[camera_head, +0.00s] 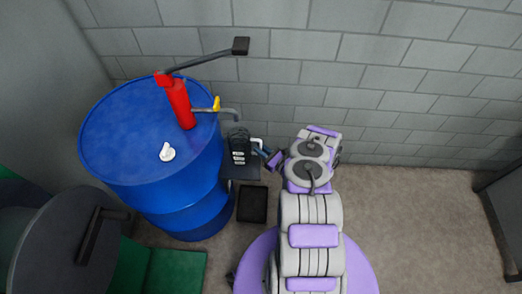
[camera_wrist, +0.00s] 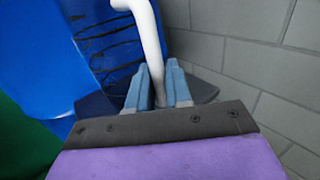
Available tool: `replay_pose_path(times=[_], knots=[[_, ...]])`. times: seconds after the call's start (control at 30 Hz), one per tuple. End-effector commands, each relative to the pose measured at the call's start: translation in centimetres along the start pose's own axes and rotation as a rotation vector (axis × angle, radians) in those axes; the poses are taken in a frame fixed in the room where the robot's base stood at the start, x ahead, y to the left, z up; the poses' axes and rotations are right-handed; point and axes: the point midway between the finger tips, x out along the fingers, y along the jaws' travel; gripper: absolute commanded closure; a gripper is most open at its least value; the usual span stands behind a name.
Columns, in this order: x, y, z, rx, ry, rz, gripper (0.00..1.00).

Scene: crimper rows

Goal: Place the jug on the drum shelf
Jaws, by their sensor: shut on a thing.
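The jug (camera_head: 239,146) looks dark in the head view, with pale marks and a white handle on its right. In the wrist view its white handle (camera_wrist: 151,45) runs down between my fingers, and dark lines show on its body against the blue. My gripper (camera_head: 268,157) is shut on the handle; its blue fingers also show in the wrist view (camera_wrist: 159,88). The dark drum shelf (camera_head: 243,172) is at the right side of the blue drum (camera_head: 125,135). The jug appears upright over the shelf; I cannot tell whether its base touches it.
A red pump (camera_head: 178,103) with a black lever and yellow-tipped spout stands on the drum, beside a white cap (camera_head: 167,152). A dark tray (camera_head: 252,204) lies on the floor below the shelf. A block wall (camera_head: 370,80) is close behind.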

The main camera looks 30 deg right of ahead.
Motion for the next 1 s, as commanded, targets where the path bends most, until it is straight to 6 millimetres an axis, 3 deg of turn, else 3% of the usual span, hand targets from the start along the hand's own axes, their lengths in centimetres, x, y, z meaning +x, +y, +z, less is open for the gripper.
replay_pose_path(times=[0.13,0.17,0.4,0.73,1.0], knots=[[0.0,0.0,-0.1,0.0,-0.001,0.001,1.0],[0.0,0.0,-0.1,0.0,-0.001,0.001,0.79],[0.0,0.0,-0.1,0.001,-0.001,0.001,0.56],[-0.1,-0.1,0.1,0.001,0.0,0.0,0.56],[-4.6,-0.2,0.1,0.0,0.004,-0.003,0.56]])
